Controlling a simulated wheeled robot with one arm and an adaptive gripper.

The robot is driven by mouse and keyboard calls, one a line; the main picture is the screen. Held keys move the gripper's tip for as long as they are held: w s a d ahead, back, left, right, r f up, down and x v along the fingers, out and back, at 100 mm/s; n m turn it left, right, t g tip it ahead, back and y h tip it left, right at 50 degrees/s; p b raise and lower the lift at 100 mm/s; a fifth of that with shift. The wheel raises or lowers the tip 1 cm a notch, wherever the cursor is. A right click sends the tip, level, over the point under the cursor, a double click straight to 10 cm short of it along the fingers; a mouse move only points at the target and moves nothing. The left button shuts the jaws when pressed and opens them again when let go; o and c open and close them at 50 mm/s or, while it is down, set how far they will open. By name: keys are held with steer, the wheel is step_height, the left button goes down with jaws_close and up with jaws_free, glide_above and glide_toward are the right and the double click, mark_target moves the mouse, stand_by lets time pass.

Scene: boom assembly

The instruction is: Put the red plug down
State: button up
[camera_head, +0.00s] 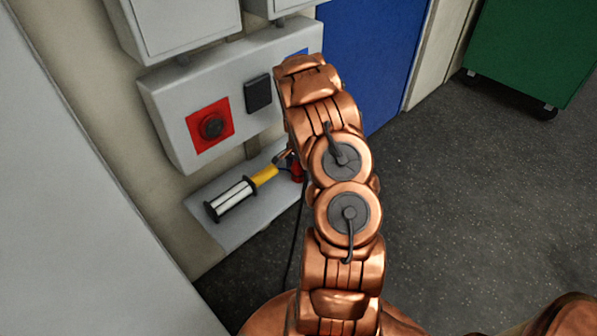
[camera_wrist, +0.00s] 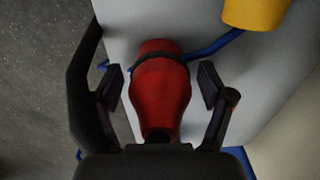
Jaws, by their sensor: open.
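The red plug (camera_wrist: 160,88) lies between the two open fingers of my gripper (camera_wrist: 160,90) in the wrist view, with a visible gap on both sides. It appears to rest on the light grey shelf (camera_wrist: 135,25); whether it fully touches the surface I cannot tell. In the head view, the red plug (camera_head: 297,172) shows as a small red patch on the shelf (camera_head: 228,228), mostly hidden by my arm. My gripper is mostly hidden there too.
A yellow-handled lamp (camera_head: 235,192) lies on the shelf left of the plug. Its yellow end (camera_wrist: 255,12) shows in the wrist view, near a blue cable (camera_wrist: 212,46). Open floor is to the right.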

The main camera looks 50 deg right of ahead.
steer(key=r, duration=1.1)
steer(key=shift+a+r+b, duration=0.3)
steer(key=shift+r+b, duration=0.05)
steer(key=shift+b, duration=0.05)
steer(key=s+a+r+n+g, duration=0.1)
steer(key=s+a+r+n, duration=0.2)
steer(key=a+r, duration=0.45)
steer(key=s+a+r+n, duration=0.3)
steer(key=s+a+r, duration=0.15)
steer(key=a, duration=0.55)
steer(key=s+a+r+n+g, duration=0.1)
steer(key=s+a+r+n, duration=0.1)
steer(key=s+a+n, duration=0.4)
steer(key=s+a+r+n, duration=0.3)
steer(key=s+a+n, duration=0.3)
steer(key=s+a, duration=0.7)
steer(key=s, duration=0.4)
steer(key=shift+g, duration=0.4)
steer(key=shift+a, duration=0.1)
step_height(320, 180, up, 15)
steer(key=t+p, duration=0.1)
steer(key=p, duration=1.2)
steer(key=shift+w+f+p, duration=0.15)
steer(key=shift+w+p, duration=0.2)
steer(key=shift+w, duration=0.05)
